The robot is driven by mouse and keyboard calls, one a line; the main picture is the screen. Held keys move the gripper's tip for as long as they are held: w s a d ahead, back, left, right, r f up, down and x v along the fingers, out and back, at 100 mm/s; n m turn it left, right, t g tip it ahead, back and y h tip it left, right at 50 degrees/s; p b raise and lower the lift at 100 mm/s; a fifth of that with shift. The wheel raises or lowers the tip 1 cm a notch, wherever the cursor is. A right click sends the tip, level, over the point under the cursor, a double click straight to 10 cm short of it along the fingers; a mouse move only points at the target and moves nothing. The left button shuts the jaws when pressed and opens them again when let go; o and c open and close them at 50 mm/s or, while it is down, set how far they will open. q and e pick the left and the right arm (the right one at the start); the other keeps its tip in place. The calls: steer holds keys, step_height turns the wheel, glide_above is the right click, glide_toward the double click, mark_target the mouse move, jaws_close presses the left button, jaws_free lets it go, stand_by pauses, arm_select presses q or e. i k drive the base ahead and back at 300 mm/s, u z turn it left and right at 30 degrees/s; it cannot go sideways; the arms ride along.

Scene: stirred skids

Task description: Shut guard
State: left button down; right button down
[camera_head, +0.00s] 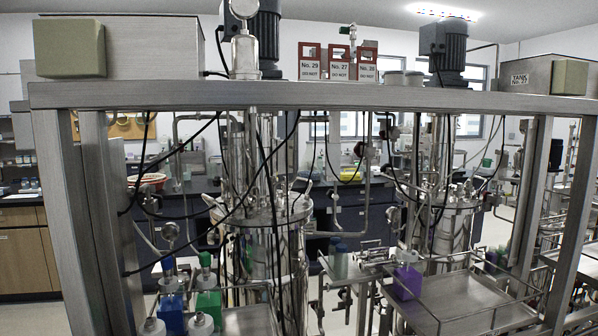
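A steel skid frame (300,97) spans the view, with an upper beam and side posts. Inside it stand a left steel vessel (292,240) and a right steel vessel (457,230), each with a motor above. I cannot tell which part is the guard, or whether it is open or shut; no panel or door on the near side is clear, and I look through the frame to the vessels. Neither of my grippers is in view.
Black cables hang across the opening. Red tags (339,62) stand on the beam. A blue bottle (171,312) and a green bottle (208,302) stand low at left. A purple bottle (407,280) stands by a metal tray (465,300) at right. Cabinets (22,250) are behind.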

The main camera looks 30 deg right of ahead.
mark_target(282, 151)
steer(key=z, duration=2.35)
steer(key=i, duration=0.9)
steer(key=u, duration=1.25)
